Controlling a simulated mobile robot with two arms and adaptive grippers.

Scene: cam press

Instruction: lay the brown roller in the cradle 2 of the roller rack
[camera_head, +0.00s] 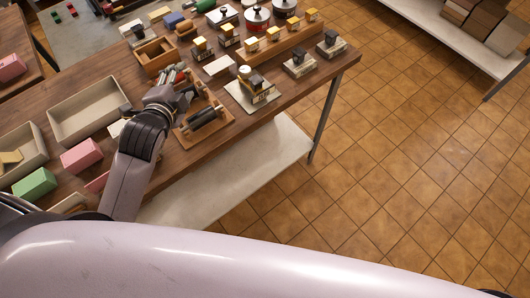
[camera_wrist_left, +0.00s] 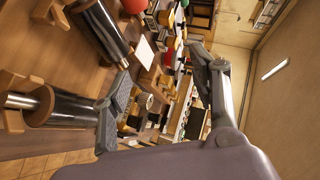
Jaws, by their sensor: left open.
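The wooden roller rack (camera_head: 187,138) lies on the table near its front edge. A dark roller (camera_head: 208,117) with metal shaft ends lies across it. In the left wrist view, two dark, glossy rollers show, a nearer one (camera_wrist_left: 64,108) and a farther one (camera_wrist_left: 101,30), with wooden cradle posts (camera_wrist_left: 14,84) at their ends. I cannot tell from their shading which one is brown. My left gripper (camera_head: 184,84) is over the rack's far side, fingers apart; its two fingers also show in the left wrist view (camera_wrist_left: 158,88), with nothing held between them. My right gripper is not in view.
Beige trays (camera_head: 88,104), a pink block (camera_head: 81,156) and a green block (camera_head: 34,184) lie to the left. A wooden box (camera_head: 156,56) stands behind the gripper. A stamp-like device on a pale plate (camera_head: 240,96) stands to the right, with several small blocks behind.

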